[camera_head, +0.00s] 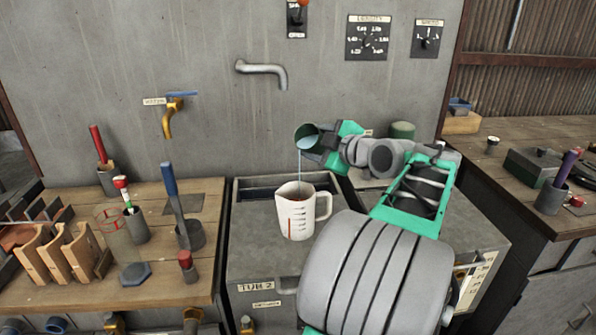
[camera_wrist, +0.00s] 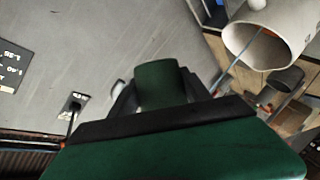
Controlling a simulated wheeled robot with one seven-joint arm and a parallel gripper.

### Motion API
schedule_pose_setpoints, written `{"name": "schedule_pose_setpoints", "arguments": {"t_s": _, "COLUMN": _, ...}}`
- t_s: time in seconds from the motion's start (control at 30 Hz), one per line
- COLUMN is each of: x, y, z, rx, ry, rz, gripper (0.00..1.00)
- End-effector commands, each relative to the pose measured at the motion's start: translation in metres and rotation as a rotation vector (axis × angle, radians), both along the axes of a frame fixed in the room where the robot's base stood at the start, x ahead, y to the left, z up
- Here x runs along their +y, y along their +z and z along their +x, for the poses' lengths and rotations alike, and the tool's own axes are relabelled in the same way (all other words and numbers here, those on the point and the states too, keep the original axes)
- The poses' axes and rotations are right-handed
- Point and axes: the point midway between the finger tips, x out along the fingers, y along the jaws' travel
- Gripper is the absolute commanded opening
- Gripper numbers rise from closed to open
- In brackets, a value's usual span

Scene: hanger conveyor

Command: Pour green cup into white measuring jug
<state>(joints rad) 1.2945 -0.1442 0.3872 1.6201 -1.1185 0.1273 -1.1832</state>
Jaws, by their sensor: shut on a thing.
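The green cup (camera_head: 306,133) is tipped on its side in the head view, its mouth facing left. A thin pale blue stream runs from its rim down toward the white measuring jug (camera_head: 296,213). My gripper (camera_head: 335,145) is shut on the cup, above and slightly right of the jug. The wrist view shows the cup (camera_wrist: 160,83) between the fingers, and the white jug (camera_wrist: 268,40) at upper right.
A dark basin (camera_head: 260,188) lies behind the jug. A grey spout (camera_head: 262,72) and a brass tap (camera_head: 171,115) stick out from the wall. The left bench holds tool cups and wooden racks (camera_head: 62,255). A green canister (camera_head: 402,130) stands behind my arm.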

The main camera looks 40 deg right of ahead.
Motion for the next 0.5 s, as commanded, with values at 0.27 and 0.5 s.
{"name": "schedule_pose_setpoints", "arguments": {"t_s": 0.27, "x": 0.0000, "y": -0.0004, "z": 0.0000, "rx": 0.000, "ry": 0.000, "rz": -0.003, "gripper": 0.07}}
{"name": "schedule_pose_setpoints", "arguments": {"t_s": 0.5, "x": -0.0002, "y": -0.0015, "z": 0.0001, "rx": -0.004, "ry": 0.000, "rz": -0.022, "gripper": 0.07}}
